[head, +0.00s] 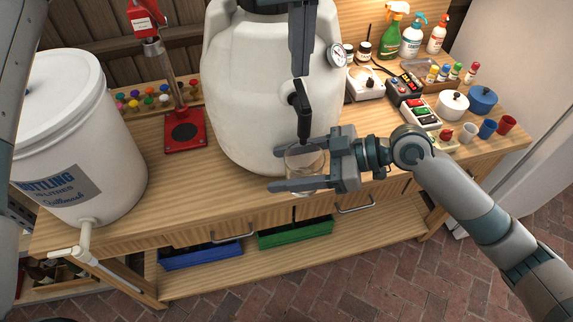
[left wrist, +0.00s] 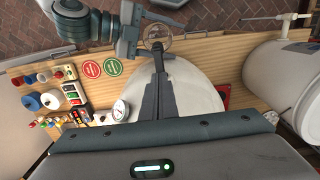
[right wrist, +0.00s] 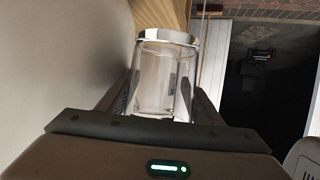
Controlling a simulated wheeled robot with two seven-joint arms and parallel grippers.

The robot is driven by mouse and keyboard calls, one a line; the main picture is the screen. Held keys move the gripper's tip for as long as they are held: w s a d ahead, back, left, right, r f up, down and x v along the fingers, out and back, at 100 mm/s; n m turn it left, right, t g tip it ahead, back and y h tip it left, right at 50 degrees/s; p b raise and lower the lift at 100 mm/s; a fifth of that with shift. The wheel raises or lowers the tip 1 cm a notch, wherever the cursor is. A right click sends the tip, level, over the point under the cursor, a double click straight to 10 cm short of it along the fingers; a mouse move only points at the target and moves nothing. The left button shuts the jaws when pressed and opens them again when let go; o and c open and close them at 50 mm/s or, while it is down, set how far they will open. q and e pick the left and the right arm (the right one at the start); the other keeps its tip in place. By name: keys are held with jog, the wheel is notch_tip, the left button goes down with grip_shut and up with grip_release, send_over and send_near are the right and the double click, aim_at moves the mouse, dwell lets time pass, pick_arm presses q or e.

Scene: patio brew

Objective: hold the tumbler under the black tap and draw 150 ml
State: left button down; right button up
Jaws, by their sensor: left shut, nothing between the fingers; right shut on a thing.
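The clear tumbler (head: 305,160) is between the fingers of my right gripper (head: 300,168), which is shut on it in front of the white keg (head: 240,100). It also shows in the right wrist view (right wrist: 165,80), roughly upright between the fingers; I cannot tell whether it holds liquid. The black tap (head: 302,115) on the keg's front points down with its lower end over the tumbler's mouth. My left gripper (head: 300,72) is shut and empty at the tap's upper end; I cannot tell whether it touches. In the left wrist view its fingers (left wrist: 158,85) line up with the tap.
A white bottling bucket (head: 70,130) with a spigot stands at the left. A red-based stand (head: 185,140) is between bucket and keg. Control boxes (head: 420,112), pots, small cups (head: 487,128) and spray bottles (head: 411,38) crowd the right side. A gauge (head: 337,54) is on the keg.

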pick_arm(q)
jog(key=shift+f, duration=1.5)
dwell(1.6)
jog(key=shift+r, duration=0.1)
dwell(2.6)
jog(key=shift+r, duration=3.45)
notch_tip(320, 180, up, 12)
send_over(299, 84)
